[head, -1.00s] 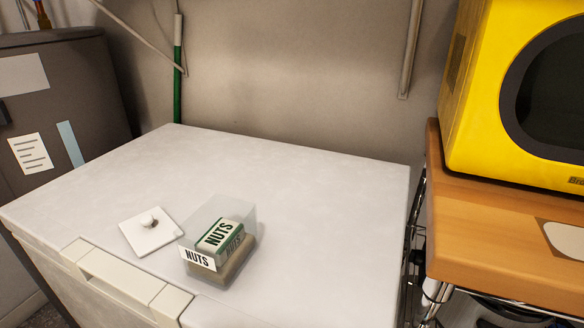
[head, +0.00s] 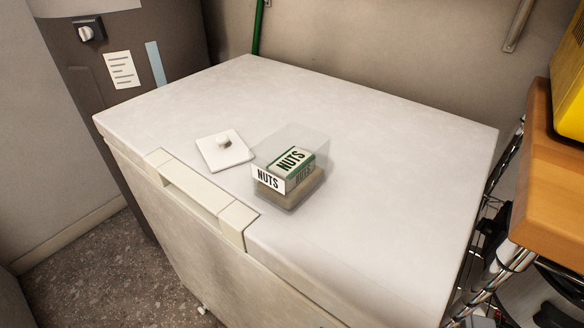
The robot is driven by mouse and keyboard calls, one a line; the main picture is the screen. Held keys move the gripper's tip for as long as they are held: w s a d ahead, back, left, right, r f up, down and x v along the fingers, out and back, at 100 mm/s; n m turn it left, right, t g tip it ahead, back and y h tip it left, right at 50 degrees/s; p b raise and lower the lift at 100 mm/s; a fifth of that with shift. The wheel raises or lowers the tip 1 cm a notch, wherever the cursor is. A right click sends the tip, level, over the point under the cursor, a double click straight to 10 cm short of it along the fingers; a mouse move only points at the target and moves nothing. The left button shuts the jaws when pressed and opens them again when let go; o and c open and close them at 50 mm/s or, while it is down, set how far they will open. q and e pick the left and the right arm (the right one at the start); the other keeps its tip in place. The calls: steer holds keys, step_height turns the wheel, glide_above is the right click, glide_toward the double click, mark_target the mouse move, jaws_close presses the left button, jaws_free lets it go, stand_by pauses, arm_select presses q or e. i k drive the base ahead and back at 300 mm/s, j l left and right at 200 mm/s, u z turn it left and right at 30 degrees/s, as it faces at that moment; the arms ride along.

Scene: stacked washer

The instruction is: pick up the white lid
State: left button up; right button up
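The white lid (head: 226,154) is a flat square plate with a small round knob on top. It lies flat, knob up, on the white top of a chest appliance (head: 390,130), close behind its front handle. Neither of my grippers is in view.
A beige handle (head: 190,188) runs along the front edge. A wooden-topped wire rack (head: 545,185) with a yellow appliance (head: 570,95) stands on the right. A dark grey cabinet (head: 175,50) stands at the back left. The chest top is otherwise clear; speckled floor (head: 85,265) lies front left.

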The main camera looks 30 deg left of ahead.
mark_target(224, 151)
steer(key=u, duration=1.3)
